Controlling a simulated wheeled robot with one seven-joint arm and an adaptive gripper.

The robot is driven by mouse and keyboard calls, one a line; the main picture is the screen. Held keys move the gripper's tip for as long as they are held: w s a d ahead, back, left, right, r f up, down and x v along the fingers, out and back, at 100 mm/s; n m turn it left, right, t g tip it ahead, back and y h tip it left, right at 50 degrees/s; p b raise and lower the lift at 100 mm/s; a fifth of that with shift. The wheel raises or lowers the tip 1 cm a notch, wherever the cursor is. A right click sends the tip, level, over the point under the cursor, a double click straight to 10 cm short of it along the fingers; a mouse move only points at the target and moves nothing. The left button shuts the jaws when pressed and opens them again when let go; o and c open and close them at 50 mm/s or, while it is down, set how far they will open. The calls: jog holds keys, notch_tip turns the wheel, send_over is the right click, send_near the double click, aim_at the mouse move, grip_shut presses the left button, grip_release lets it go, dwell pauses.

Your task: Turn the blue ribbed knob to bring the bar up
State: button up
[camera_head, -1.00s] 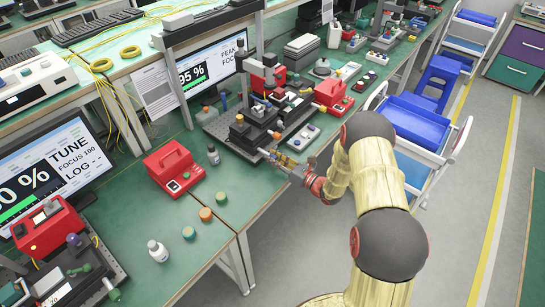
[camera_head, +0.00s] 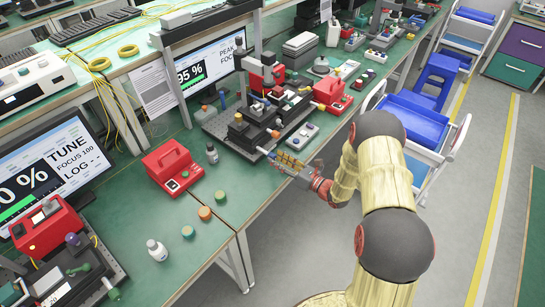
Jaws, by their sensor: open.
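A small blue piece (camera_head: 261,150), which looks like the knob, sticks out at the front of the dark optical stage (camera_head: 238,137) on the bench. Its ribs are too small to make out. My gripper (camera_head: 271,156) is open at the bench's front edge, its fingertips close to the blue piece on its right side. I cannot tell whether they touch it. The monitor (camera_head: 209,70) behind the stage reads 95 % with "PEAK FOCUS" and shows a green bar.
A second monitor (camera_head: 52,165) and red device (camera_head: 47,228) are further left.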

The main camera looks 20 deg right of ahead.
jog(key=v, duration=0.8)
jog(key=shift+s+d, duration=0.2)
jog(key=shift+s, duration=0.1)
dwell(1.1)
jog(key=s+a+r+n+g+y, duration=0.2)
jog(key=s+a+r+n+g, duration=0.25)
jog(key=a+r+n, duration=0.25)
jog(key=s+a+r+n+g+y, duration=0.1)
jog(key=s+a+r+n+g, duration=0.3)
jog(key=a+r+n+g, duration=0.25)
jog(key=s+a+r+n+g+h, duration=0.35)
jog(key=s+r+n, duration=0.4)
jog(key=s, duration=0.45)
jog(key=s+d+r+n+t+h, duration=0.5)
jog(key=s+d+r+n+h, duration=0.3)
jog(key=s+d+n+h, duration=0.2)
jog(key=shift+s+n, duration=0.4)
jog(key=shift+n, duration=0.5)
